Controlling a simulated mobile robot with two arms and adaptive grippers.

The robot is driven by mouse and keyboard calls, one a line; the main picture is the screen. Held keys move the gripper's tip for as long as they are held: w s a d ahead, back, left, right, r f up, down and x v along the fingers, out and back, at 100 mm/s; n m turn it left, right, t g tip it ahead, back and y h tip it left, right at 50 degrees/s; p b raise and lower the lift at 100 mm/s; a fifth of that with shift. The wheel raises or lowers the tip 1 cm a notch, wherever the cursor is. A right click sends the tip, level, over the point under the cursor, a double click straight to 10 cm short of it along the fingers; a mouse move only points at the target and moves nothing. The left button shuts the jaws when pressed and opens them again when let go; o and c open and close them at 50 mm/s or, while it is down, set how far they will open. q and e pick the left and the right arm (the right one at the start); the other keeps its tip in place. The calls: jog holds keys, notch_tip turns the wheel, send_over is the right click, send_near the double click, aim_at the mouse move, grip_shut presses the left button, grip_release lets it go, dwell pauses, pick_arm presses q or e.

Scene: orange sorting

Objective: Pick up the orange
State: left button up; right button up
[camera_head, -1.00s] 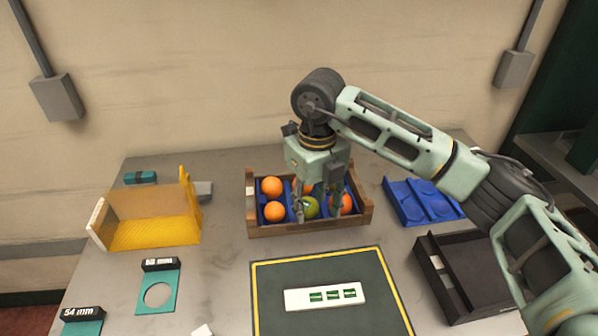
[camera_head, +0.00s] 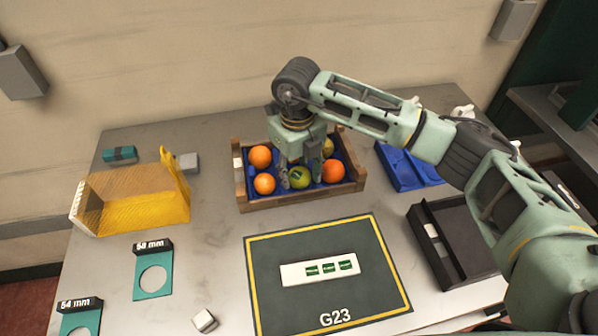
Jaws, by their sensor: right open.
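A wooden crate (camera_head: 290,201) with a blue insert stands at the middle of the table. In it lie several fruits: an orange (camera_head: 260,156) at the back left, an orange (camera_head: 264,184) at the front left, an orange (camera_head: 333,171) at the right, a green fruit (camera_head: 299,178) at the front middle and a yellowish fruit (camera_head: 328,147) partly hidden at the back. My right gripper (camera_head: 301,180) points down into the crate, open, with its fingers around or just behind the green fruit; contact cannot be told. My left gripper is not in view.
A dark mat (camera_head: 330,235) with a yellow border and a white card lies in front of the crate. A yellow bin (camera_head: 140,205) stands left, near teal ring gauges (camera_head: 153,278). A blue tray (camera_head: 405,167) and a black box (camera_head: 450,245) are at right.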

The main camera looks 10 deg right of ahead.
jog(key=shift+f, duration=0.1)
jog(key=c, duration=0.9)
